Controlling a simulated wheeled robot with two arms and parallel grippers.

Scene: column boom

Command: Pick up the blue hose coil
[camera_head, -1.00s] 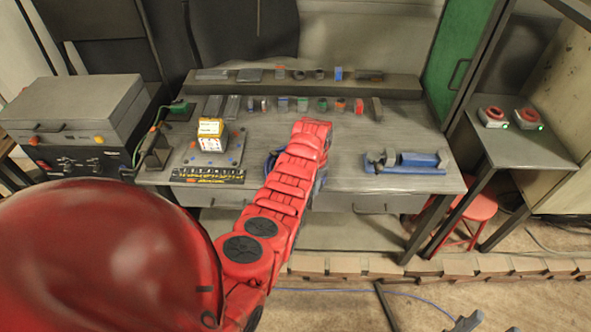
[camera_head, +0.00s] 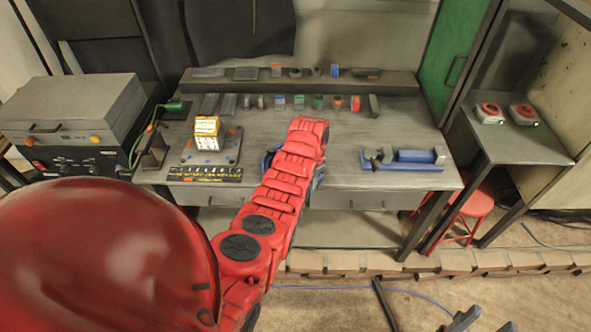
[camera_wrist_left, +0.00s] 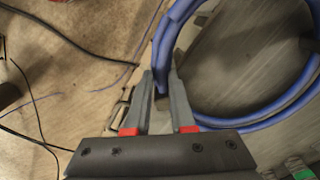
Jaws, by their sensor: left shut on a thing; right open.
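The blue hose coil (camera_wrist_left: 262,122) shows as a large ring of several loops in the left wrist view, partly cut off at the right. In the head view the coil (camera_head: 267,162) lies at the middle of the workbench's front, mostly hidden under my red left arm. My left gripper (camera_wrist_left: 160,78) is shut on the coil's side, with the hose between its two grey fingers. In the head view this gripper is hidden by the arm. My right gripper (camera_head: 484,321) shows only as dark fingertips at the bottom right edge, open and empty, away from the coil.
The workbench (camera_head: 345,150) holds a blue vise-like tool (camera_head: 415,160), a yellow-white box (camera_head: 207,132) and rows of small parts at the back. A side table (camera_head: 520,148) and red stool (camera_head: 470,208) stand right. A thin blue cable (camera_head: 405,293) lies on the floor.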

